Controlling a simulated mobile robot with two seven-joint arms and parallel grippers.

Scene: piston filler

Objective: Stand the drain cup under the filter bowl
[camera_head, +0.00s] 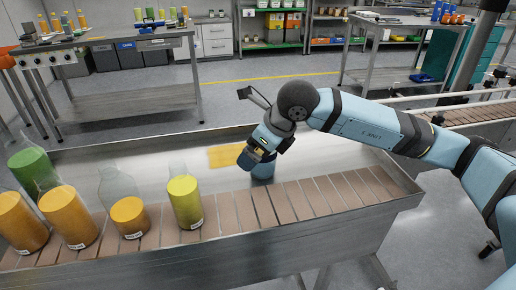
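My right arm comes in from the right, and its gripper (256,155) is low over the metal trough. A small blue rounded thing (263,170) shows just below and beside the fingers. It may be a cup, but I cannot tell for sure, nor whether the fingers touch it. The fingers are small and partly covered by the wrist, so their opening is unclear. I cannot make out a filter bowl or a clear drain cup. My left gripper is not in view.
The metal trough (330,225) has a slatted brown belt (300,198). Several clear bottles with yellow, orange or green contents, such as a yellow one (186,203), stand at its left. Benches and shelves stand behind.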

